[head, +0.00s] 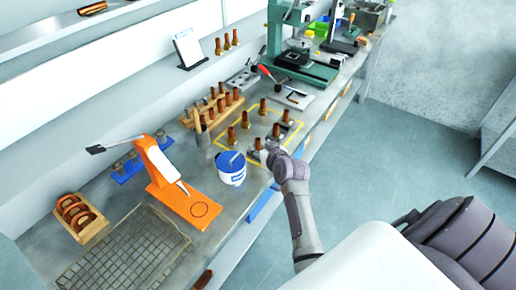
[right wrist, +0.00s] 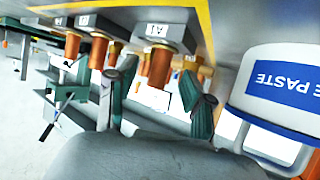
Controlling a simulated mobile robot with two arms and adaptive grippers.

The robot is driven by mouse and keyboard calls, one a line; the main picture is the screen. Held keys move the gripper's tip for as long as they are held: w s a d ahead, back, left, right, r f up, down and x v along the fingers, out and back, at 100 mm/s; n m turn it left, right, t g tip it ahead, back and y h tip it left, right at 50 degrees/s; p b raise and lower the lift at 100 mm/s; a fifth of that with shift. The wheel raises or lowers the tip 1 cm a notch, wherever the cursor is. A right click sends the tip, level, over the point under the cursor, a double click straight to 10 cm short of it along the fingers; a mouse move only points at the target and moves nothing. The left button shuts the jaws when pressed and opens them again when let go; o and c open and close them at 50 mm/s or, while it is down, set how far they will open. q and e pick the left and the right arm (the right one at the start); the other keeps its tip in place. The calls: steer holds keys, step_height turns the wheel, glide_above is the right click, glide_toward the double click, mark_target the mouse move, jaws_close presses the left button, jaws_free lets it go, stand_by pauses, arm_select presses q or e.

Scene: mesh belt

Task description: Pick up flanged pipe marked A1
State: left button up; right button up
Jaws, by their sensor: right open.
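The flanged pipe marked A1 (right wrist: 160,65) is copper-brown with a dark flange whose label reads A1, upside down in the right wrist view. It appears between the two fingers of my right gripper (right wrist: 157,103), which is open. I cannot tell whether either finger touches it. In the head view my right gripper (head: 270,152) is at the front edge of the yellow-outlined area, beside a pipe (head: 257,144) that appears to be the same one. Other flanged pipes (right wrist: 97,50) stand next to it. My left gripper is not in view.
A white-and-blue paste tub (head: 231,168) stands close to my right gripper. An orange stand (head: 170,180), a wooden rack of pipes (head: 212,108) and a dark mesh mat (head: 125,250) are on the bench. A green machine (head: 300,65) stands farther back.

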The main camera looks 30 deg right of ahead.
mark_target(259, 146)
steer(key=shift+x, duration=1.9)
steer(key=shift+s, duration=0.1)
jaws_close()
